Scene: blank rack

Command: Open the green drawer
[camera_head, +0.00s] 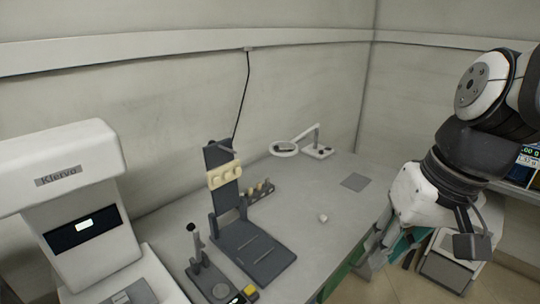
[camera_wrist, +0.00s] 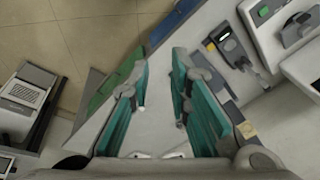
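The green drawer's front (camera_wrist: 103,92) shows as a green strip along the bench edge, left of my gripper in the wrist view. A green part of the bench front (camera_head: 338,278) also shows low in the head view. My gripper (camera_wrist: 161,62) has two teal fingers, spread apart with nothing between them. Its left finger lies close beside the green front in the picture; I cannot tell whether they touch. In the head view, my gripper hangs at the bench's right edge and hides part of the front. I cannot make out a handle.
A blue front (camera_wrist: 176,18) lies beyond the green one. The grey bench top (camera_head: 325,195) holds a dark stand (camera_head: 250,245), a magnifier lamp (camera_head: 285,148) and a white Klervo machine (camera_head: 75,180). A grey-white device (camera_wrist: 28,92) stands across the tiled floor.

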